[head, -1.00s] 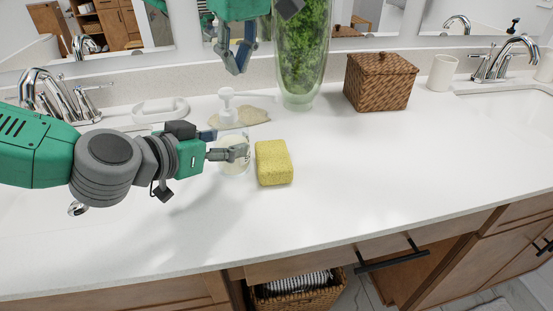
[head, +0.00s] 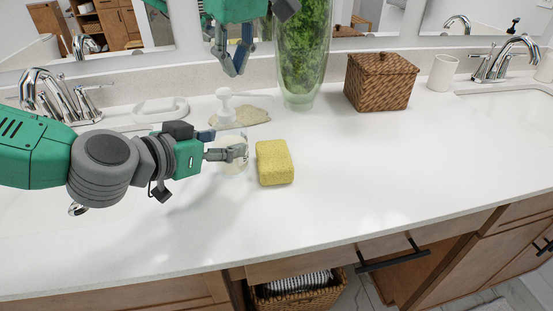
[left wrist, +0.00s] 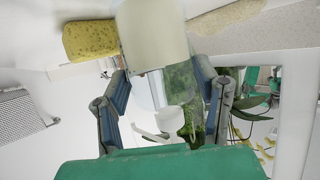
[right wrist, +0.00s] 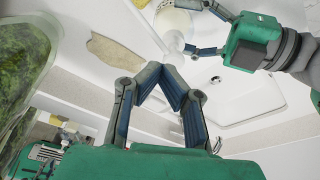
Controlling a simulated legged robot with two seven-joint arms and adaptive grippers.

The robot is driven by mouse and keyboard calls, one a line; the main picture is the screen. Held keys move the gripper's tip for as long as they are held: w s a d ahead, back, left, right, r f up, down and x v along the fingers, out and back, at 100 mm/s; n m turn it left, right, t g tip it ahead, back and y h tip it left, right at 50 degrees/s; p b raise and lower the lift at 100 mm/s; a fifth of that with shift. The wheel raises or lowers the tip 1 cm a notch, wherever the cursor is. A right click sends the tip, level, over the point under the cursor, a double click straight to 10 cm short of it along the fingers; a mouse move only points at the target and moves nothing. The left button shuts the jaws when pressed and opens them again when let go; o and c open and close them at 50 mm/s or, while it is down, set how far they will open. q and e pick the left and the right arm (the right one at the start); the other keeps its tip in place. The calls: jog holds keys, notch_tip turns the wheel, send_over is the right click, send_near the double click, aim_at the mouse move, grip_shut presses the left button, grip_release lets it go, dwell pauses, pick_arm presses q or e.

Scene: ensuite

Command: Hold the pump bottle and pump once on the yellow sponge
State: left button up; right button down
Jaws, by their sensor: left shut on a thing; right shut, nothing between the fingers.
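The pump bottle (head: 232,165) stands on the white counter, a clear body with pale contents and a white pump head (head: 226,95). My left gripper (head: 226,146) is shut around the bottle's body from the left. The bottle's body fills the top of the left wrist view (left wrist: 155,35). The yellow sponge (head: 274,162) lies on the counter just right of the bottle, also in the left wrist view (left wrist: 90,40). My right gripper (head: 237,66) is shut and empty above the pump head. In the right wrist view the pump head (right wrist: 174,42) shows just past its fingertips, apparently with a gap.
A glass vase with green plants (head: 302,60) stands close behind the bottle, to the right. A beige flat stone-like piece (head: 250,117) lies behind the bottle. A wicker box (head: 380,82) is further right. The front counter is clear.

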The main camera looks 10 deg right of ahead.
pick_arm(q)
jog(key=shift+a+f, duration=0.1)
jog(key=shift+a, duration=0.4)
pick_arm(e)
jog(key=shift+a, duration=0.55)
jog(key=shift+d+f, duration=0.1)
pick_arm(q)
jog(key=shift+d, duration=0.25)
pick_arm(e)
jog(key=shift+d+f, duration=0.2)
jog(key=shift+f, duration=0.3)
jog(key=shift+s+x, duration=0.15)
jog(key=shift+x, duration=0.7)
jog(key=shift+s+x, duration=0.15)
jog(key=shift+x, duration=0.7)
jog(key=shift+d+f, duration=0.1)
jog(key=shift+d, duration=0.05)
jog(key=shift+s, duration=0.1)
pick_arm(q)
jog(key=shift+a, duration=0.1)
pick_arm(e)
jog(key=shift+w+a+v, duration=0.1)
jog(key=shift+w+v, duration=0.1)
jog(key=shift+v, duration=0.95)
jog(key=shift+w+a+v, duration=0.15)
jog(key=shift+w+v, duration=0.05)
jog(key=shift+v, duration=0.9)
jog(key=shift+w, duration=0.1)
